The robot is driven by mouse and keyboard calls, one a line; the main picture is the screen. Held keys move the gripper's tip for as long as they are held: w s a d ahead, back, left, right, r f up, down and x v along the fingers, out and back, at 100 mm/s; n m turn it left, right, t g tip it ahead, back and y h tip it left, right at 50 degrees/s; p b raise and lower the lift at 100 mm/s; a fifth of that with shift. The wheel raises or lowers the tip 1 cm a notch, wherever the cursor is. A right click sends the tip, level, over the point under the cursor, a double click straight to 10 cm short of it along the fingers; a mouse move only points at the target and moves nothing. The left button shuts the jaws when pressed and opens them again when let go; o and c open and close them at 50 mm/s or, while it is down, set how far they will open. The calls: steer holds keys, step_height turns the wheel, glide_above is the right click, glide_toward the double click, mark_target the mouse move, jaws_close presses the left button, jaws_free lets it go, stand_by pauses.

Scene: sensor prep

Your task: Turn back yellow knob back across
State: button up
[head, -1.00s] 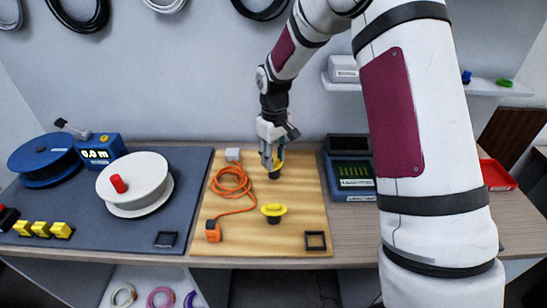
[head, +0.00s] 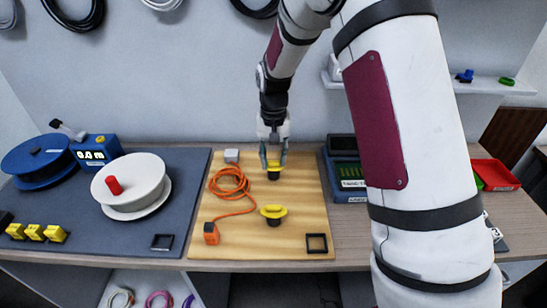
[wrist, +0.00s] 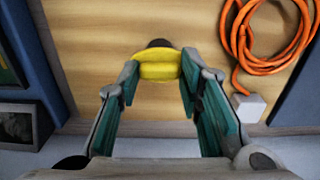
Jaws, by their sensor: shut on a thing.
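The back yellow knob (head: 275,168) sits on a dark base near the back of the wooden board (head: 313,205). My gripper (head: 274,160) points straight down at it, with a finger on its left and right. In the wrist view, the yellow knob (wrist: 158,67) lies between the two green-padded fingertips (wrist: 158,72), which close on its ends. Its raised bar runs left to right in that view. The dark base shows just beyond it. The front yellow knob (head: 273,211) stands apart, nearer the board's front, with its bar left to right.
An orange cable coil (head: 228,180) lies on the board left of the back knob, near a small grey block (head: 231,155). A white reel (head: 130,180) stands on the grey mat at left. A blue device (head: 350,178) stands right of the board.

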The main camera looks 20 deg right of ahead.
mark_target(274, 161)
stand_by(0.4)
steer(key=o, duration=1.2)
steer(key=shift+c, duration=0.2)
steer(key=shift+r, duration=0.1)
step_height(274, 161, up, 12)
